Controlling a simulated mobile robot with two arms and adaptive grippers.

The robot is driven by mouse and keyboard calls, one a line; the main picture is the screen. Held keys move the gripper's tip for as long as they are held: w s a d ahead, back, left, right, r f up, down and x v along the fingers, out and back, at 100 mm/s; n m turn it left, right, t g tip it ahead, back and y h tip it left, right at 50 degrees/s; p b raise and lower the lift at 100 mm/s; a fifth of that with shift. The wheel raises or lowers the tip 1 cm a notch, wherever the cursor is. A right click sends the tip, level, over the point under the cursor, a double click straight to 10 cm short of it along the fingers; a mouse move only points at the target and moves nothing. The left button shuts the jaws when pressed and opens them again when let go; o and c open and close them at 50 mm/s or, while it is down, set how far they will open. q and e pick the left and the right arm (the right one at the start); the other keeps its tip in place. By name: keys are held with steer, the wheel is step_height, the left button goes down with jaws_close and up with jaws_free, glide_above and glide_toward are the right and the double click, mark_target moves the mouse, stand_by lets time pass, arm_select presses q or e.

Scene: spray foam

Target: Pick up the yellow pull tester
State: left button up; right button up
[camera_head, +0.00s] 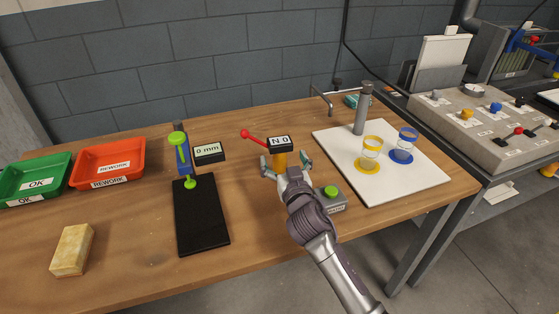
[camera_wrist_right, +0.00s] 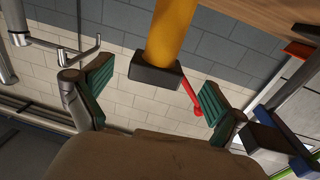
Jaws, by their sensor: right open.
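The yellow pull tester (camera_head: 281,159) stands on the wooden table in the head view. It has a yellow-orange handle, a dark top block with a display reading "N 0", and a red lever pointing left. In the right wrist view its yellow handle (camera_wrist_right: 172,30) and black block sit between and beyond the fingers. My right gripper (camera_head: 285,166) is open, with one finger on each side of the handle in the head view. Its green-padded fingers also show in the wrist view (camera_wrist_right: 155,95), apart from the handle. My left gripper is not in view.
A grey box with a green button (camera_head: 331,192) stands close right of my gripper. A black plate with a gauge (camera_head: 202,220) lies left. A white board (camera_head: 410,182) holds a grey cylinder and yellow and blue ringed cups. Red and green trays and a sponge (camera_head: 72,250) are further left.

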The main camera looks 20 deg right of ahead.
mark_target(277, 141)
steer(key=shift+w, duration=0.8)
steer(key=shift+w+f, duration=0.1)
steer(key=shift+w, duration=0.25)
steer(key=shift+w+d, duration=0.1)
steer(key=shift+w, duration=0.1)
steer(key=w, duration=0.4)
steer(key=shift+w+d, duration=0.2)
steer(key=shift+d, duration=0.05)
steer(key=shift+w, duration=0.25)
steer(key=shift+c, duration=1.9)
steer(key=c, duration=1.3)
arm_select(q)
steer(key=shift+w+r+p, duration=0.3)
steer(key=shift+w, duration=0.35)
arm_select(e)
steer(key=shift+r, duration=0.25)
jaws_close()
